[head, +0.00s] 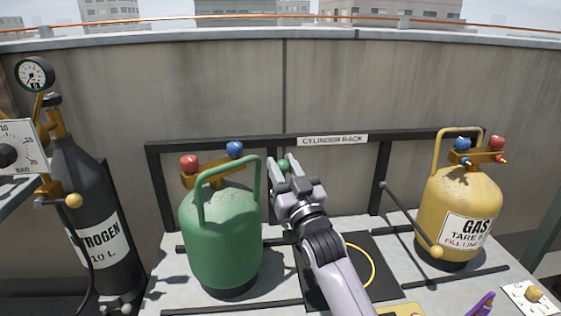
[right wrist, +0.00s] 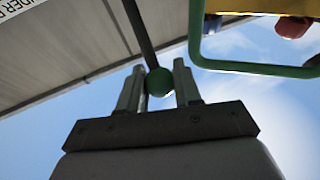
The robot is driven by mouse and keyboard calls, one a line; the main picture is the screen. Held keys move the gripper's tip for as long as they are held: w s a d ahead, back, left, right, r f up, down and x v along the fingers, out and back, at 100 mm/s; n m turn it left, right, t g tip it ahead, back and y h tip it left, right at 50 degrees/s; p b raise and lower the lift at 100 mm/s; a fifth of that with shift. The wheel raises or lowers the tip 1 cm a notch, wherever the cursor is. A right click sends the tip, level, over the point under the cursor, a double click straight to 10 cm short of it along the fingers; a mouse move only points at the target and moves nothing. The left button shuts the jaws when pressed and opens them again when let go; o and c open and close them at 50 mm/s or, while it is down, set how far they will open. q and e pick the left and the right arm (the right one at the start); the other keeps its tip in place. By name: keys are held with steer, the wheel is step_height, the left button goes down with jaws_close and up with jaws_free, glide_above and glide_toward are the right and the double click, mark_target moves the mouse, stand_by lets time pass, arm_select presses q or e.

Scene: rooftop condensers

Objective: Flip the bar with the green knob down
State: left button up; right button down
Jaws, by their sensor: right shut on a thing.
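The green knob (head: 282,166) is at the rack's top rail, between the green cylinder and the middle post. My right gripper (head: 283,172) is shut on it, with a finger on each side. The right wrist view shows the green knob (right wrist: 159,82) between the fingertips (right wrist: 159,86). The dark bar (right wrist: 140,30) runs from the knob toward the top of that view. In the head view this bar is mostly hidden by my gripper. My left gripper is not in view.
The green cylinder (head: 222,240) stands close left of my right arm. A yellow gas cylinder (head: 456,210) stands right, with another bar (head: 410,215) lowered in front of it. A black nitrogen cylinder (head: 90,210) stands left. The dark mat (head: 382,268) between the cylinders holds a yellow ring.

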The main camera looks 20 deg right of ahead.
arm_select(q)
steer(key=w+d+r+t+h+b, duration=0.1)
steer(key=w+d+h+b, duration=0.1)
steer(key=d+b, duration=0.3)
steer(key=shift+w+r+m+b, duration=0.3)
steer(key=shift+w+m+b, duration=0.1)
steer(key=shift+b, duration=0.25)
arm_select(e)
steer(key=s+a+f+n+t, duration=0.1)
steer(key=s+f+t, duration=0.1)
steer(key=s+f, duration=0.2)
step_height(320, 180, down, 2)
steer(key=shift+s+a+t+y, duration=0.15)
steer(key=shift+t+y, duration=0.15)
steer(key=shift+y, duration=0.1)
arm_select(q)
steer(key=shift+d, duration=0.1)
arm_select(e)
steer(key=c, duration=0.8)
jaws_free()
arm_select(q)
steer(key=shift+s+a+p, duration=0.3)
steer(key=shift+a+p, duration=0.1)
steer(key=shift+p, duration=0.05)
arm_select(e)
steer(key=shift+v, duration=3.55)
